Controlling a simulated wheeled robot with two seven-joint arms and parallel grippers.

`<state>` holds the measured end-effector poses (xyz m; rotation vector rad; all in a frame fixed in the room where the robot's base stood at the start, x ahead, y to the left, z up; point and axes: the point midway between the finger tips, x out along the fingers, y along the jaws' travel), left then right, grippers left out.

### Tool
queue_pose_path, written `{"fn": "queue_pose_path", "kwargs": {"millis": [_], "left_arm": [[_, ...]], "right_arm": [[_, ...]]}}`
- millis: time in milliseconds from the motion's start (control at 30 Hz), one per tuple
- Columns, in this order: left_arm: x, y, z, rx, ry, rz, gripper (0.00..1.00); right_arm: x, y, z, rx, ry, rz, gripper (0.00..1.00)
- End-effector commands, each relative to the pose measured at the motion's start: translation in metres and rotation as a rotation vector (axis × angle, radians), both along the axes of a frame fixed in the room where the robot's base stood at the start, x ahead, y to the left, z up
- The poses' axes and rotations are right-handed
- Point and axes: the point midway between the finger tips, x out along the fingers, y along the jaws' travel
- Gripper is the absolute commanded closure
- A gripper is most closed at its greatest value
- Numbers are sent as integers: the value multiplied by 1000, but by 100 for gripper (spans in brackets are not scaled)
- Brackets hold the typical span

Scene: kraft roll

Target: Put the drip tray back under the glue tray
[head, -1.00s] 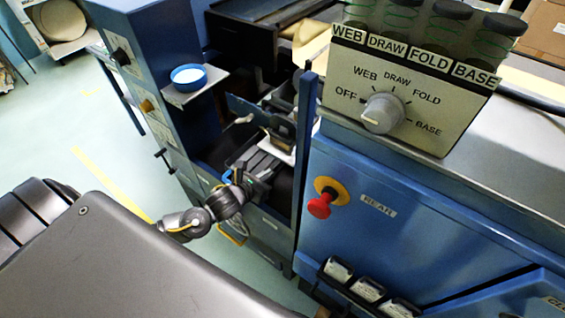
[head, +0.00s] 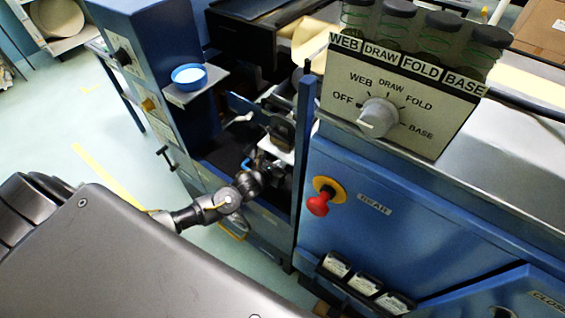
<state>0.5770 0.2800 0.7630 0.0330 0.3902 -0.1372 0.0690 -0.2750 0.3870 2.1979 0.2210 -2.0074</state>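My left arm comes in from the left and reaches into the open bay of the blue machine. Its gripper (head: 272,172) is low in the bay, partly behind the blue post; its fingertips are hidden, so I cannot tell whether it is open or shut. A dark box-like part (head: 281,128), possibly the glue tray, sits just above and beyond the gripper. A white flat piece (head: 284,154) shows beneath it; I cannot tell whether this is the drip tray. My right gripper is not in view.
A blue bowl (head: 188,77) with pale contents stands on a small shelf left of the bay. A blue post (head: 304,150) bounds the bay on the right. The control box (head: 395,105) with a knob and a red stop button (head: 318,204) are farther right.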

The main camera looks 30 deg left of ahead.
Motion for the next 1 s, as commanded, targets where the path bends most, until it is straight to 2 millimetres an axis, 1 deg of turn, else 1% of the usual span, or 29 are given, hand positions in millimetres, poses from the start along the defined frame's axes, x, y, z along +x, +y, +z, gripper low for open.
{"fn": "queue_pose_path", "kwargs": {"millis": [167,200,300,367,667,767,867,1000], "left_arm": [[0,0,0,0,-1,0,100],[0,0,-1,0,0,0,94],[0,0,-1,0,0,0,81],[0,0,-1,0,0,0,75],[-1,1,1,1,0,0,75],[-10,2,4,1,0,-2,75],[-25,4,9,2,1,-2,75],[-54,7,20,1,2,-4,75]], "right_arm": [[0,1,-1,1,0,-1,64],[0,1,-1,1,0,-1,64],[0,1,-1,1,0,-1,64],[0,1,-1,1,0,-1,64],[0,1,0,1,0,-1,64],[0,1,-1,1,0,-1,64],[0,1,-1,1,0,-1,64],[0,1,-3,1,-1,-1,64]]}}
